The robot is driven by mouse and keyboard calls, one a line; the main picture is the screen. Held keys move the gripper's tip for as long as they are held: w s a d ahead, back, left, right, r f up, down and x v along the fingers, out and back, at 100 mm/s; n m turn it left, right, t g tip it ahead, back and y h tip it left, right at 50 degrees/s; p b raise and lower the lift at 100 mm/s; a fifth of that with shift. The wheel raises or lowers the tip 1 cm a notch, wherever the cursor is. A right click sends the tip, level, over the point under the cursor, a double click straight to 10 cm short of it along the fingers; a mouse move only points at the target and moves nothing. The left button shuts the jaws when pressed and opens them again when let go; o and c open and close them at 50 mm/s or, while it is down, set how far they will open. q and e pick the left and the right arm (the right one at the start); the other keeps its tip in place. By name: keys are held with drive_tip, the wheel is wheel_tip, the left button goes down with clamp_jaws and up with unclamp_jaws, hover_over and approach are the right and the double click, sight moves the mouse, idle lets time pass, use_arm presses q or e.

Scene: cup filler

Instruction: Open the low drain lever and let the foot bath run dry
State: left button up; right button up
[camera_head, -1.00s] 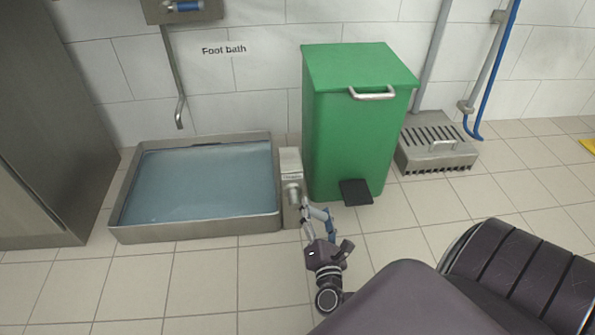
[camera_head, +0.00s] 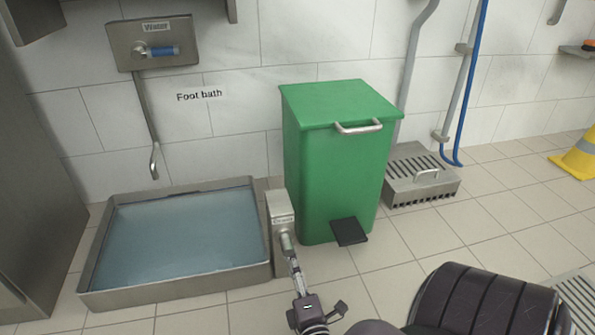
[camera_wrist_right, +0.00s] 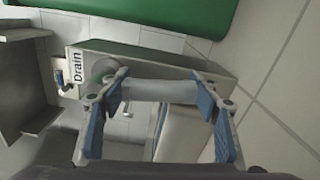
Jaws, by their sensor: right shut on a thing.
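The foot bath (camera_head: 180,288) is a low steel basin at the left in the head view, with bluish water (camera_head: 180,235) in it. A steel drain box (camera_head: 280,207) stands at its right side; its "Drain" label (camera_wrist_right: 76,68) reads clearly in the right wrist view. The grey drain lever (camera_wrist_right: 160,90) sticks out from the box and spans between the blue finger pads. My right gripper (camera_wrist_right: 162,98) is shut on the lever; in the head view it (camera_head: 297,272) is low in front of the box, its fingers partly hidden. My left gripper is not in view.
A green pedal bin (camera_head: 335,170) with a black pedal (camera_head: 349,231) stands close right of the drain box. A water tap panel (camera_head: 153,45) and spout (camera_head: 154,165) are above the bath. A slotted steel box (camera_head: 420,178) and yellow cone (camera_head: 578,158) are farther right. Tiled floor is free in front.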

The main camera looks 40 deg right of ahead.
drive_tip(key=shift+a+f, duration=0.1)
idle(0.4)
drive_tip(key=o, duration=1.7)
